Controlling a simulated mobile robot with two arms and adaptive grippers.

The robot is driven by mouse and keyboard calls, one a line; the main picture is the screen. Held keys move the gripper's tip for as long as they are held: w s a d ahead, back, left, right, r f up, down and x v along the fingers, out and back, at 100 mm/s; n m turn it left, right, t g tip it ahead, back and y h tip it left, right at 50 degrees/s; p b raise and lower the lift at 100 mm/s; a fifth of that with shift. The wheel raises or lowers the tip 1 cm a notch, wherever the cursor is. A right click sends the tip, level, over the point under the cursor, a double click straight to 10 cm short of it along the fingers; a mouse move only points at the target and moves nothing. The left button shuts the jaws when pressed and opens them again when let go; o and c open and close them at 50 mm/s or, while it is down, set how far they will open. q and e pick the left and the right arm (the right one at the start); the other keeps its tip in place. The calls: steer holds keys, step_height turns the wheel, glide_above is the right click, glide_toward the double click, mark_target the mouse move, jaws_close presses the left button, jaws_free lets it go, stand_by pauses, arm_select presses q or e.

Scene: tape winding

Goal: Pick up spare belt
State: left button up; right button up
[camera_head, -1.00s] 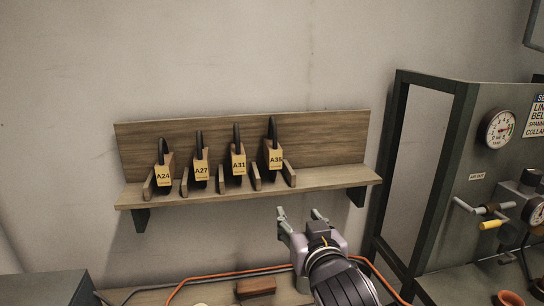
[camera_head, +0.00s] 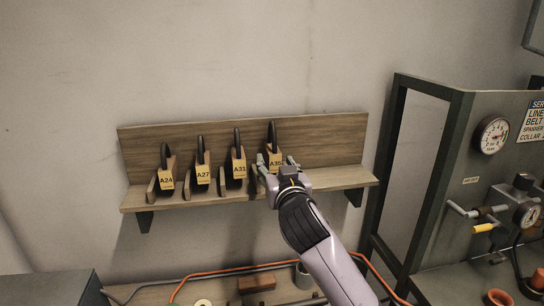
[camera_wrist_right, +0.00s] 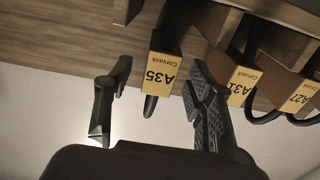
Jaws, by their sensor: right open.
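Several black belts in yellow-labelled sleeves stand in slots on a wooden wall shelf (camera_head: 215,200). They read A24 (camera_head: 166,181), A27 (camera_head: 203,175), A31 (camera_head: 239,169) and A35 (camera_head: 275,159), left to right. My right gripper (camera_head: 271,164) is at the A35 belt, its fingers open. In the right wrist view, the A35 label (camera_wrist_right: 162,76) lies between the two open fingers (camera_wrist_right: 158,95), upside down, with gaps on both sides. The A31 label (camera_wrist_right: 241,82) is just beyond the right-hand finger. My left gripper is not in view.
Wooden dividers separate the belts, close beside the gripper. A dark-framed machine cabinet (camera_head: 455,92) with gauges stands at the right. Below the shelf are an orange cable (camera_head: 230,270), a brown block (camera_head: 257,284) and a grey cup (camera_head: 304,275).

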steer(key=w+p, duration=0.1)
steer(key=w, duration=0.1)
steer(key=w+a+p, duration=0.1)
steer(key=w, duration=0.1)
steer(key=shift+w+r+p, duration=0.1)
steer(key=shift+w+p, duration=0.1)
steer(key=shift+p, duration=0.15)
steer(key=shift+w, duration=0.4)
steer(key=shift+c, duration=0.5)
jaws_close()
